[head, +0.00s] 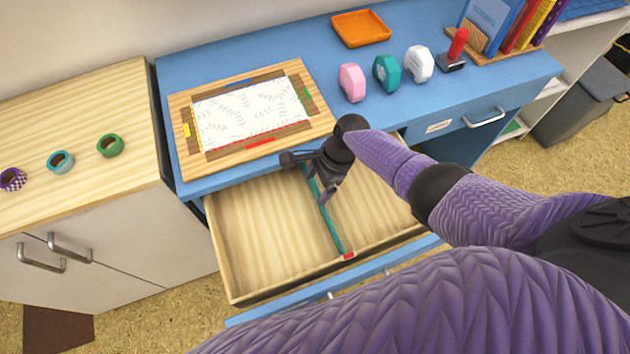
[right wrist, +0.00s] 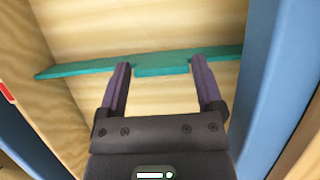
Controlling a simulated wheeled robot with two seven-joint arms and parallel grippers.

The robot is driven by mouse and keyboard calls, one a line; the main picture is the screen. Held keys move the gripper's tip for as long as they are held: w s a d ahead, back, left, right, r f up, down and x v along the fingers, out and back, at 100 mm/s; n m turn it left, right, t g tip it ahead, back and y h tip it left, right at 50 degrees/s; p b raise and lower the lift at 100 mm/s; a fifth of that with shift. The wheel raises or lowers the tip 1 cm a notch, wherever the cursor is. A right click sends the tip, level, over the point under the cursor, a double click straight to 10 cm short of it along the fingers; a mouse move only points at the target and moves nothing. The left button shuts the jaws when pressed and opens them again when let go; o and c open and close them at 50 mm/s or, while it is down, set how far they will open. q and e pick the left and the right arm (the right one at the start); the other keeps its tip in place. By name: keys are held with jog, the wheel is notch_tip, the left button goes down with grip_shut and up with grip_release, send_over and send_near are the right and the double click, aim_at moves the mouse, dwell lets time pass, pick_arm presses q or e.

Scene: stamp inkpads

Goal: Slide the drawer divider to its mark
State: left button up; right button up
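The open wooden drawer (head: 250,225) holds a thin teal divider (head: 329,222), which runs from back to front. A red mark (head: 349,256) sits on the drawer's front wall by the divider's front end; exact alignment is unclear. The divider also crosses the right wrist view (right wrist: 75,68), with the mark (right wrist: 6,92) at the left edge. My right gripper (head: 322,190) is over the drawer and hides the divider's rear part. Its fingers are open on either side of the divider's raised middle tab (right wrist: 160,70), with small gaps visible. My left gripper is not in view.
The blue desk (head: 215,60) carries a wooden frame board (head: 180,115) with a patterned sheet, an orange tray (head: 361,28), several inkpads and a red-handled stamp (head: 458,45). A wooden cabinet (head: 70,190) with tape rolls stands left.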

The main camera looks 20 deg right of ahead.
jog(key=shift+r, duration=0.25)
pick_arm(q)
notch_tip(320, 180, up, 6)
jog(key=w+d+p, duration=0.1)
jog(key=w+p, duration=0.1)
jog(key=p, duration=0.4)
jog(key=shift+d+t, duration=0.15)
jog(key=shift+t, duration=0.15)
pick_arm(e)
jog(key=v, duration=0.9)
jog(key=shift+d+r, duration=0.2)
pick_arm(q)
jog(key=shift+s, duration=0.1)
